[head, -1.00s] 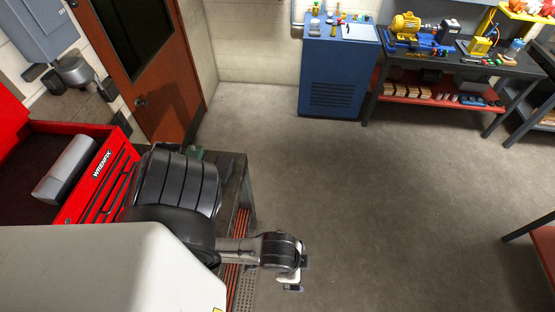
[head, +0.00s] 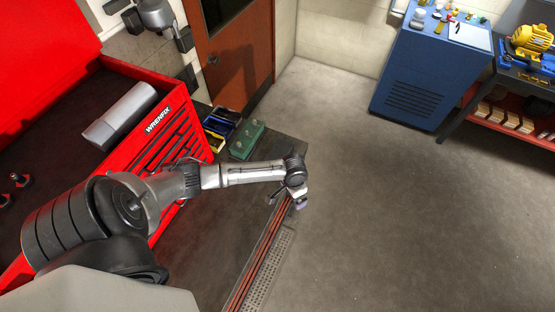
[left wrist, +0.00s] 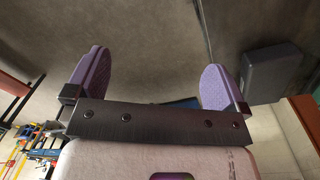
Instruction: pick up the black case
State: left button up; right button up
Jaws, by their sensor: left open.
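My left gripper (head: 299,200) hangs at the end of its arm, beside the right edge of the dark workbench in the head view. In the left wrist view its two purple fingers (left wrist: 157,74) are wide apart with nothing between them. A dark grey, box-shaped thing (left wrist: 277,72) with rounded corners shows right of the fingers, apart from them; it may be the black case, but I cannot tell. I cannot pick out a plain black case in the head view. My right gripper is not in view.
A red tool chest (head: 185,128) stands left, a grey box (head: 122,114) on it. A green case (head: 247,140) and a dark open bin (head: 221,122) sit at the bench's far end. A blue cabinet (head: 425,70) stands at the back. The floor (head: 400,210) is clear.

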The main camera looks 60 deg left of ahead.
pick_arm(q)
jog(key=w+a+n+b, duration=0.25)
jog(key=w+a, duration=0.25)
jog(key=a, duration=0.7)
notch_tip(320, 180, up, 4)
jog(key=n, duration=0.4)
send_over(278, 153)
jog(key=shift+y, duration=0.3)
notch_tip(278, 153, down, 9)
jog(key=b, duration=0.9)
jog(key=shift+w+r, duration=0.15)
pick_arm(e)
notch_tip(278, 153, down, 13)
pick_arm(q)
jog(key=shift+b, duration=0.35)
jog(key=shift+f, duration=0.35)
notch_tip(278, 153, down, 4)
jog(key=b, duration=0.6)
jog(key=shift+f, duration=0.25)
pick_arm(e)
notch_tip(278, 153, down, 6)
pick_arm(q)
jog(key=shift+r, duration=0.1)
jog(key=shift+c, duration=0.2)
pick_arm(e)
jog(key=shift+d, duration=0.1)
